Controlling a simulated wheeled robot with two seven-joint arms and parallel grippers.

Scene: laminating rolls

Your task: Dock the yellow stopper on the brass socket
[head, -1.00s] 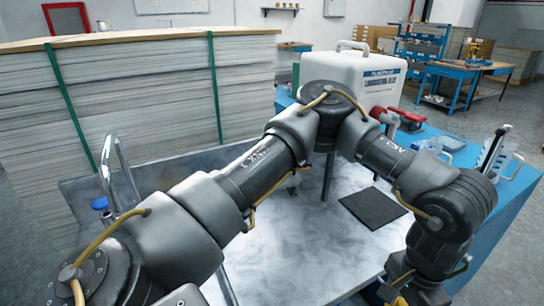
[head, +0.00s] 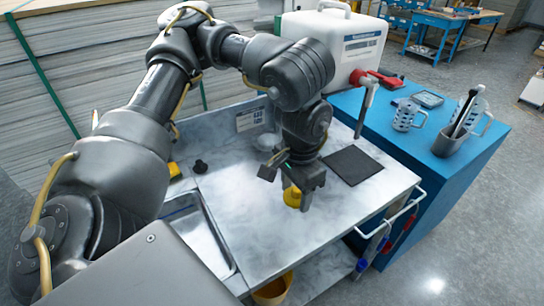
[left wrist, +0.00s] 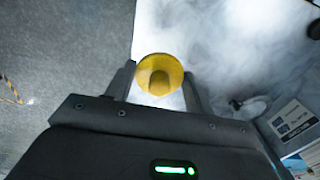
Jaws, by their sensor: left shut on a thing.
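The yellow stopper (head: 292,197) is between the fingers of my left gripper (head: 290,185), over the front middle of the marbled worktop. The left wrist view shows the stopper's round yellow face (left wrist: 159,75) between the two fingertips, which are shut on it. I cannot tell whether the stopper touches the worktop or hangs just above it. I cannot make out the brass socket in either view. My right gripper is not in view.
A dark square mat (head: 353,165) lies right of the gripper. A sink basin (head: 200,232) is at the left, with a black knob (head: 200,167) behind it. A white machine (head: 335,45) stands behind. A blue cabinet (head: 440,170) with cups is at the right.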

